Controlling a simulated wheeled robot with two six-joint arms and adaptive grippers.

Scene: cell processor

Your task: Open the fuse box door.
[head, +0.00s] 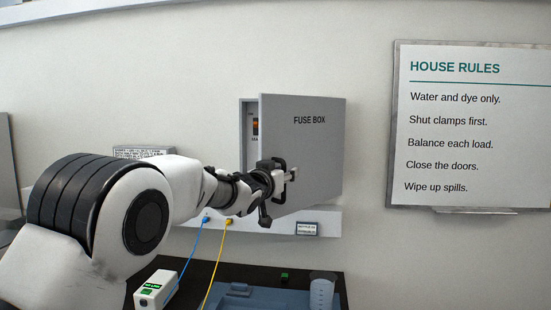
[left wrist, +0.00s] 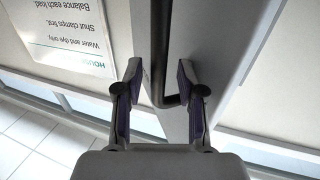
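The grey fuse box (head: 250,106) is on the wall in the head view. Its door (head: 318,150), lettered FUSE BOX, stands ajar, its left edge swung out from the box. A strip of the inside with an orange part shows at the left. My left gripper (head: 288,172) is at the door's lower left, covering most of the handle there. In the left wrist view the dark bar handle (left wrist: 162,98) lies between the two fingers of my left gripper (left wrist: 160,78). The fingers are apart, with a gap beside the bar. My right gripper is in neither view.
A HOUSE RULES board (head: 470,125) hangs on the wall to the right.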

